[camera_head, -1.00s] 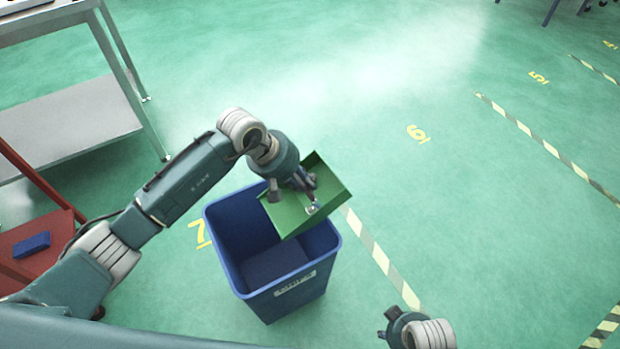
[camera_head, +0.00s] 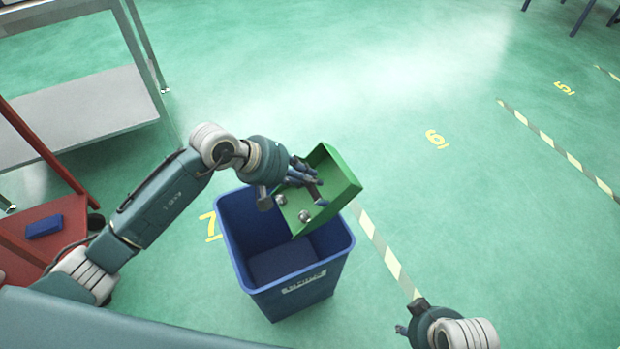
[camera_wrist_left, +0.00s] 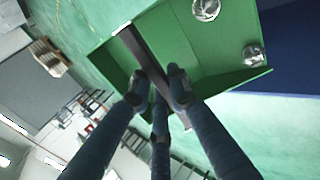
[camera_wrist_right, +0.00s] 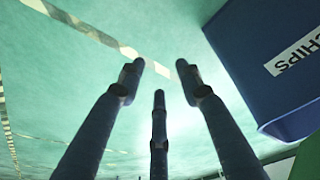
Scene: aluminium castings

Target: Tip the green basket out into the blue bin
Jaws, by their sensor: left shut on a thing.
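The green basket (camera_head: 343,184) is held tilted above the blue bin (camera_head: 327,279), its low side toward the bin's opening. Two shiny metal castings (camera_head: 305,216) (camera_head: 281,199) lie inside the basket; they also show in the left wrist view (camera_wrist_left: 253,54). My left gripper (camera_head: 312,190) reaches over the basket. In the left wrist view its fingers (camera_wrist_left: 160,88) close around a dark bar on the basket. My right gripper (camera_head: 410,318) is low at the right of the bin; in the right wrist view its fingers (camera_wrist_right: 159,80) are spread and empty. The bin's visible inside looks empty.
A grey metal shelf table (camera_head: 85,112) stands at upper left. A red stand (camera_head: 50,225) with a blue block (camera_head: 44,227) is at the left. Striped floor tape (camera_head: 384,250) runs right of the bin.

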